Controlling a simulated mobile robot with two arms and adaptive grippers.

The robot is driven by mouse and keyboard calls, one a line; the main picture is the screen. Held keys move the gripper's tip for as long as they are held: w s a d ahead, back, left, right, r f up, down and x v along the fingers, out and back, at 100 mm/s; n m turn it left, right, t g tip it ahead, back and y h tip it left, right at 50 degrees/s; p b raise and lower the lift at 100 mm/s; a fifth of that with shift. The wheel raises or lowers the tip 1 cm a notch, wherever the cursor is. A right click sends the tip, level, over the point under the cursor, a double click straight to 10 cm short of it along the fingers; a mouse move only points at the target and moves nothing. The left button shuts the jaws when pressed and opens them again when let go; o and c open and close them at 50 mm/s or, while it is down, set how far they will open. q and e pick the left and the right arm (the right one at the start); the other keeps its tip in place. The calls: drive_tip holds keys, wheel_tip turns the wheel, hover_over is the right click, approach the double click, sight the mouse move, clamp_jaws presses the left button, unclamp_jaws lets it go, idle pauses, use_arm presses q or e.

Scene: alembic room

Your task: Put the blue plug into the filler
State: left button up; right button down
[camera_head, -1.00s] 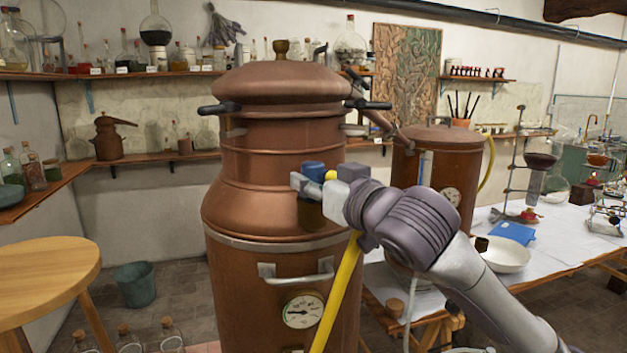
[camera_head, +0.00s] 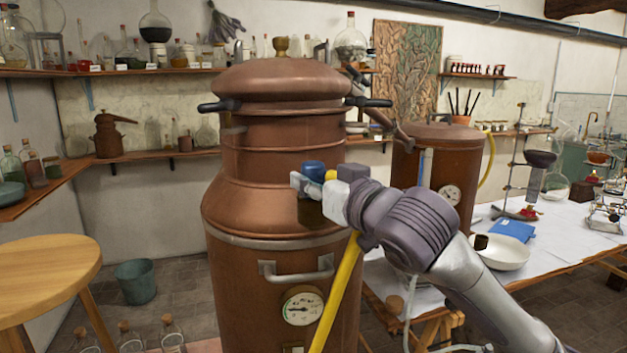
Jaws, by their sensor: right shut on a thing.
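The blue plug (camera_head: 314,168) shows at the shoulder of the large copper still (camera_head: 250,205). My right gripper (camera_head: 319,181) reaches in from the right and is shut on the plug, with the blue top showing above the fingers. A short dark brown piece (camera_head: 310,215) shows on the still's shoulder just below the fingers; it may be the filler. The fingers hide its upper part, so I cannot tell whether the plug is inside it, touching it or above it. My left gripper is not in view.
A yellow hose (camera_head: 345,280) runs down the still's front beside my right arm. The still has a front handle (camera_head: 296,278) and a gauge (camera_head: 302,308). A round wooden stool (camera_head: 45,270) stands left. A table (camera_head: 555,245) with glassware and a white bowl (camera_head: 500,252) is right.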

drive_tip(key=shift+f, duration=0.2)
idle(0.3)
drive_tip(key=c, duration=0.7)
unclamp_jaws()
drive_tip(key=shift+o, duration=0.2)
drive_tip(key=shift+s, duration=0.1)
